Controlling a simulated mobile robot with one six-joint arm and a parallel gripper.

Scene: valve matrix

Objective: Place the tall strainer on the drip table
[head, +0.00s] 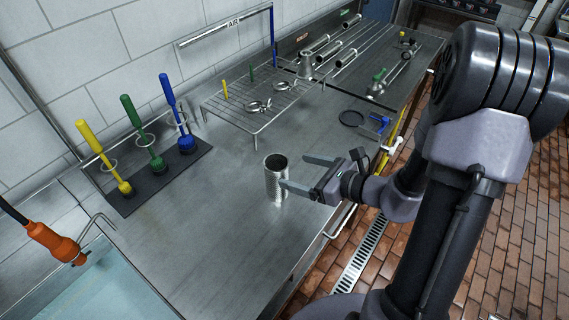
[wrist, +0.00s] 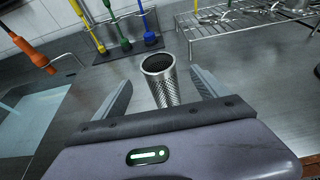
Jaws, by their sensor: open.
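The tall strainer (head: 275,182), an open-topped perforated metal cylinder, stands upright on the steel counter (head: 215,220). It also shows in the wrist view (wrist: 160,82), in the gap between my fingers. My gripper (head: 297,172) is open, reaching in from the right with its fingertips close to the strainer's near side. I cannot tell whether either finger touches it. Nothing is held. No surface is clearly marked as the drip table; a low wire rack (head: 262,118) stands on the counter behind the strainer.
Yellow, green and blue brushes (head: 150,160) stand on a dark mat at left. A water basin (head: 105,290) and an orange-handled tool (head: 52,240) are at lower left. Strainer parts lie on the rack, with metal tubes (head: 327,53) behind. The counter between mat and strainer is clear.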

